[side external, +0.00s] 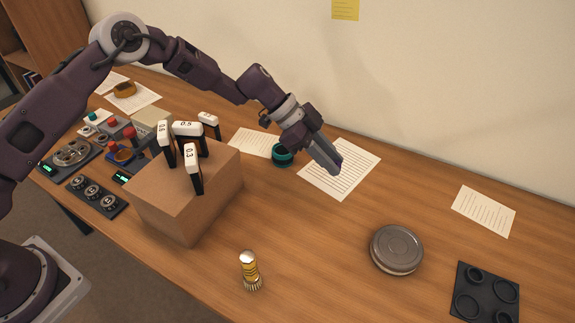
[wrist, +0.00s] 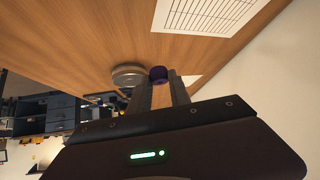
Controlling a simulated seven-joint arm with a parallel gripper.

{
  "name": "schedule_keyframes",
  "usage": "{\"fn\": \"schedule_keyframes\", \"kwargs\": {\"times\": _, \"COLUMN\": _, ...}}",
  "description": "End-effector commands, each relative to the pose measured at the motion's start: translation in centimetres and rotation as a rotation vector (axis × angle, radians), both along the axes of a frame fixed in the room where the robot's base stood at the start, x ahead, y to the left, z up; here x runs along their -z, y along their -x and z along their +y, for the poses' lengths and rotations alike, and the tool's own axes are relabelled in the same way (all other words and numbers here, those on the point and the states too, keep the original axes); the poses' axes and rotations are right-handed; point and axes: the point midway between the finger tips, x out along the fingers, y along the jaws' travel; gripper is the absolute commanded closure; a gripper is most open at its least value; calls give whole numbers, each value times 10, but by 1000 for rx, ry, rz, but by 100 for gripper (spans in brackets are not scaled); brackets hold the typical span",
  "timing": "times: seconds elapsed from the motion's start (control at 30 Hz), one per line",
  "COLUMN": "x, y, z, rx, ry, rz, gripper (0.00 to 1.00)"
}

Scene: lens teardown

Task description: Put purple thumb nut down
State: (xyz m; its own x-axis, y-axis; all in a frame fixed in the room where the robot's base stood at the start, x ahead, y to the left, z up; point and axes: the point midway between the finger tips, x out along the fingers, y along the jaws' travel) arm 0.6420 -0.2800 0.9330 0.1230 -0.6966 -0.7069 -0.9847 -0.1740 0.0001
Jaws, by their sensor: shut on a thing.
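The purple thumb nut (wrist: 158,73) is a small, dark purple round piece at the tips of my gripper in the wrist view. My gripper (side external: 336,166) is shut on it. In the side external view my gripper points down and to the right, in front of a printed sheet (side external: 352,182), and looks to be above the table (side external: 310,240). The nut is hard to make out there, with only a purplish tint near the fingertips. In the wrist view the fingers (wrist: 160,92) reach toward the nut, and a round grey disc (wrist: 127,75) shows just left of it.
The round grey metal disc (side external: 397,249) and a black tray with ring holders (side external: 484,295) are at the right. A brown block with labelled tools (side external: 185,205), a brass brush (side external: 250,270) and a teal ring (side external: 283,153) stand left. The middle front is clear.

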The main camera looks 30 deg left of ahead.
Motion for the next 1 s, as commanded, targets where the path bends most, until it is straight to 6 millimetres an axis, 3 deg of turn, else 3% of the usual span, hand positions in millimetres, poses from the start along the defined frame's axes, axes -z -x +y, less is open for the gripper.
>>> {"fn": "schedule_keyframes", "kwargs": {"times": 0.2, "x": -5, "y": -75, "z": 13, "rx": -418, "ry": 1, "rz": -2, "gripper": 100}}
{"fn": "schedule_keyframes", "kwargs": {"times": 0.4, "x": -10, "y": -126, "z": 44, "rx": -801, "ry": -1, "rz": -3, "gripper": 100}}
{"fn": "schedule_keyframes", "kwargs": {"times": 0.77, "x": -11, "y": -154, "z": 87, "rx": -1162, "ry": 2, "rz": 4, "gripper": 100}}
{"fn": "schedule_keyframes", "kwargs": {"times": 1.0, "x": -7, "y": -157, "z": 153, "rx": -1685, "ry": 1, "rz": 3, "gripper": 100}}
